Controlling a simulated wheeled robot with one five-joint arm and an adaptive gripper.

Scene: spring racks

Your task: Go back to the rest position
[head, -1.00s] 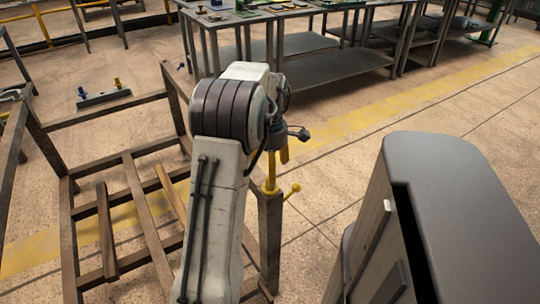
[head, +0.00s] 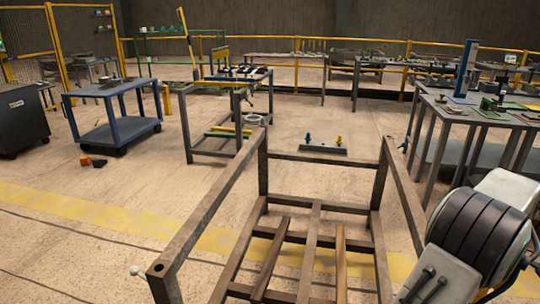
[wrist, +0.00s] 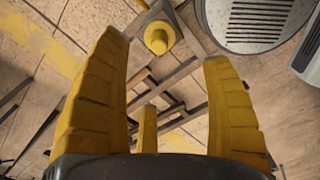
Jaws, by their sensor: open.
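My gripper (wrist: 165,62) shows in the wrist view with its yellow fingers spread wide and nothing between them. It is not in the head view, where only part of my arm (head: 475,240) shows at the lower right. In the wrist view a yellow round-headed piece (wrist: 158,40) lies beyond the fingertips, seen end on. It appears apart from the fingers. The brown metal rack frame (head: 210,215) stands empty in the lower middle of the head view, with slats across its bottom.
A blue cart (head: 105,90) stands at the left beside a dark cabinet (head: 22,120). A workbench (head: 475,115) with parts stands at the right. A small base with blue and yellow pieces (head: 322,149) lies on the floor behind the rack. Open floor (head: 70,165) lies to the left.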

